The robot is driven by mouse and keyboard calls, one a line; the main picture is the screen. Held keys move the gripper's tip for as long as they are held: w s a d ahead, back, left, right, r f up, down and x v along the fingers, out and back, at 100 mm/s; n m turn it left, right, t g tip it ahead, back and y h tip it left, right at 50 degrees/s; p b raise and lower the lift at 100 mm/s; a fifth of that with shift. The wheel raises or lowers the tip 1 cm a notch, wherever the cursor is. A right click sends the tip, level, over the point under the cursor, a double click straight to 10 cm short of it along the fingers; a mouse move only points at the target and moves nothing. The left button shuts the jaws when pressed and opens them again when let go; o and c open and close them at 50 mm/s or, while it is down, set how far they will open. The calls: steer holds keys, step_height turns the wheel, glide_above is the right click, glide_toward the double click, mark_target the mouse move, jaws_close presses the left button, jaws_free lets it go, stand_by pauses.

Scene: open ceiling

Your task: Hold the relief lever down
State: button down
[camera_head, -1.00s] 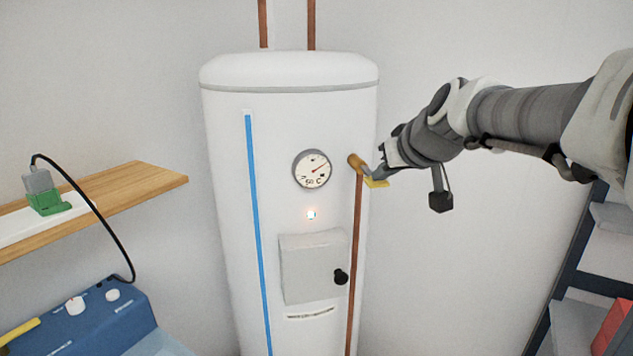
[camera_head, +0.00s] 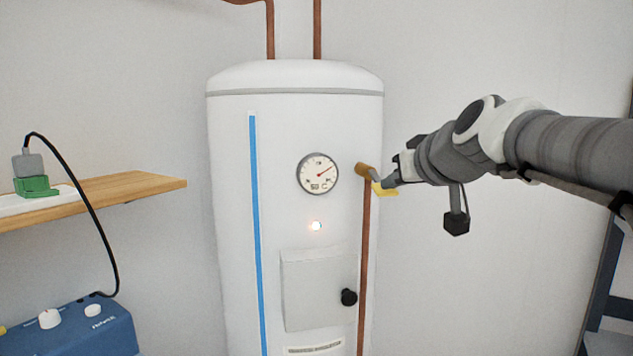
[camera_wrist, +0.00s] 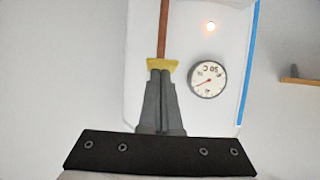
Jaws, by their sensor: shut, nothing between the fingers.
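The yellow relief lever (camera_head: 388,191) sticks out from the brass valve (camera_head: 363,170) on the right side of the white water heater. My gripper (camera_head: 380,182) is shut and empty, with its fingertips at the lever and partly covering it. In the wrist view, which is upside down, the lever (camera_wrist: 162,65) lies across the tips of my closed fingers (camera_wrist: 160,72). The fingers look to be touching the lever, but I cannot tell how firmly or how far it is tilted. The white tank (camera_head: 230,180) carries a round gauge (camera_head: 318,173).
A copper pipe (camera_head: 364,260) runs down below the valve. A panel (camera_head: 315,290) with a black knob (camera_head: 349,297) and a lit lamp (camera_head: 316,226) are on the tank front. A wooden shelf (camera_head: 130,190) and a blue box (camera_head: 80,330) stand left. A dark rack (camera_head: 605,290) stands right.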

steer(key=shift+f+b, duration=0.55)
steer(key=shift+b, duration=0.5)
steer(key=shift+r+p, duration=0.4)
steer(key=shift+p, duration=0.1)
steer(key=shift+r, duration=0.1)
stand_by(1.8)
steer(key=shift+r+p, duration=0.5)
steer(key=shift+r, duration=0.2)
steer(key=s+d+r+p, duration=0.1)
steer(key=s+r+p, duration=0.3)
steer(key=s+r, duration=0.4)
step_height(320, 180, up, 2)
steer(key=shift+s+d+r, duration=0.1)
steer(key=shift+s+d, duration=0.05)
steer(key=shift+d, duration=0.15)
